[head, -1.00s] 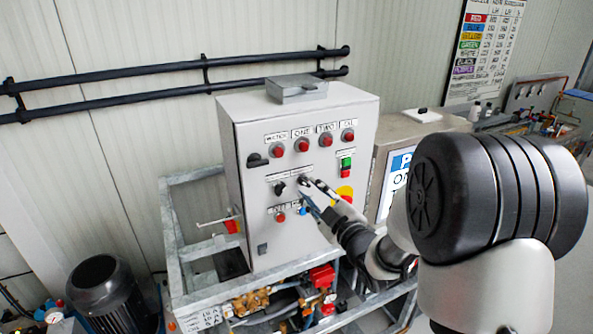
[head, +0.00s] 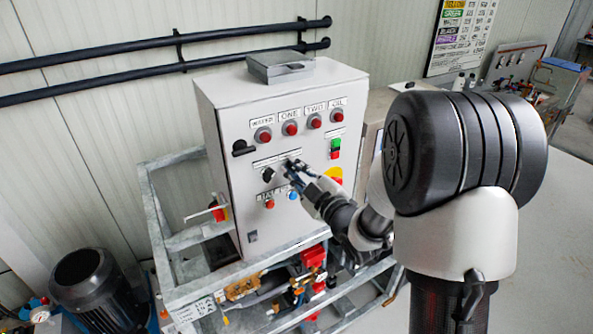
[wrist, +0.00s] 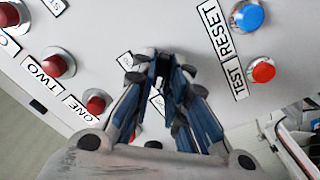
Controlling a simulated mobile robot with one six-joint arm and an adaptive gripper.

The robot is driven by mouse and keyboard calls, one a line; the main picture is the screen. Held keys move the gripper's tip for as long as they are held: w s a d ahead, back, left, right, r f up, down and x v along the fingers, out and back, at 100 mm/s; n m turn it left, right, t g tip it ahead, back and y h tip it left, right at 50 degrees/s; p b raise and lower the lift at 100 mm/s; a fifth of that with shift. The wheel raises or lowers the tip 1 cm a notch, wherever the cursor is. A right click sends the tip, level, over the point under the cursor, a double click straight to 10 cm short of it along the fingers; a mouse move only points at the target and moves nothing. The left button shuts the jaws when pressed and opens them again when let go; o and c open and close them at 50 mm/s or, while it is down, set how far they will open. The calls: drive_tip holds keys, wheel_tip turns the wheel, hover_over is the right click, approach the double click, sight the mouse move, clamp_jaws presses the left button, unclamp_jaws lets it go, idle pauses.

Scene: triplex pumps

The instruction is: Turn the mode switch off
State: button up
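A grey-white control panel (head: 235,151) carries two black knobs side by side below the upper row of red lamps. The left black knob (head: 267,174) is clear in the head view, and a dark knob at the lower middle of the wrist view (wrist: 153,145) appears to be the same one. My gripper (head: 291,166) is at the right knob position and covers it; in the wrist view my gripper (wrist: 166,66) has its fingers close together, with something dark in the narrow gap. I cannot tell whether they touch it. The small labels there are unreadable.
Red lamps labelled ONE (wrist: 96,104) and TWO (wrist: 59,63) lie on one side of the fingers. The blue RESET button (wrist: 249,17) and red TEST button (wrist: 262,70) lie on the other. A red-handled lever (head: 219,211) sticks out at the panel's left.

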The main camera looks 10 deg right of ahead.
clamp_jaws()
drive_tip(key=m+b, duration=0.2)
drive_tip(key=m, duration=0.1)
drive_tip(key=shift+b, duration=0.3)
drive_tip(key=m+b, duration=0.2)
drive_tip(key=m, duration=0.3)
drive_tip(key=shift+d+r+m, duration=0.1)
drive_tip(key=shift+d+m, duration=0.05)
drive_tip(key=shift+m, duration=0.15)
idle(0.5)
drive_tip(key=shift+o, duration=2.3)
unclamp_jaws()
